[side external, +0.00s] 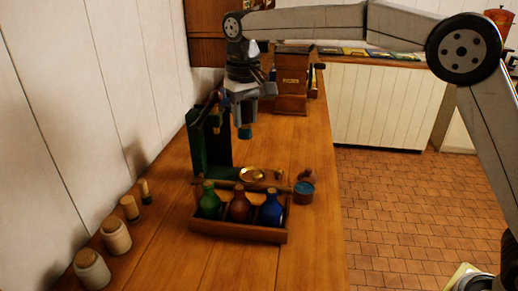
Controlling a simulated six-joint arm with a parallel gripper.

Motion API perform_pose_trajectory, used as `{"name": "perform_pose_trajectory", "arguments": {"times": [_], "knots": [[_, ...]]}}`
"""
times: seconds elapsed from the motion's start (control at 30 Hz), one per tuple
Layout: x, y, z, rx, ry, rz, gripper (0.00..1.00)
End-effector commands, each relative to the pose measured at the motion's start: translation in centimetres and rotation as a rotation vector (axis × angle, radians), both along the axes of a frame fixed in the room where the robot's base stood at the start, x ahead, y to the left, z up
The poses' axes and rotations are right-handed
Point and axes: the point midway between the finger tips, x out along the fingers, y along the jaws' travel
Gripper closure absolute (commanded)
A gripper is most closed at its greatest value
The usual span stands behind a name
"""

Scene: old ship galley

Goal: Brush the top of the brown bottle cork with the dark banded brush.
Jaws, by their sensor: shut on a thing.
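The brown bottle (239,209) stands upright in the middle of a wooden rack (235,232), between a green bottle (210,203) and a blue bottle (271,211). Its cork is small and hard to make out behind the rack's handle bar. My gripper (245,101) is above and beyond the rack, pointing down. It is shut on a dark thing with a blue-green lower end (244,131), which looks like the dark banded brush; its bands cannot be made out. The brush hangs in the air, clear of the bottles.
A small pot with blue content (304,191) stands right of the rack. Several corked jars (115,237) line the left wall. A wooden box (292,92) stands farther back. The counter's front right is clear.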

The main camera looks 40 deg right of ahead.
Motion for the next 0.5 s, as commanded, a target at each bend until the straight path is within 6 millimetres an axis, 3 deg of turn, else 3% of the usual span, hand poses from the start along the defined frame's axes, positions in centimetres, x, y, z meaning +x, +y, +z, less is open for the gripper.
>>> {"name": "perform_pose_trajectory", "arguments": {"times": [0.37, 0.5], "knots": [[1.1, 2.9, -0.6, 0.0, 0.0, 0.0, 1.0], [1.1, 2.7, -2.1, -0.001, 0.002, -0.001, 1.0]]}}
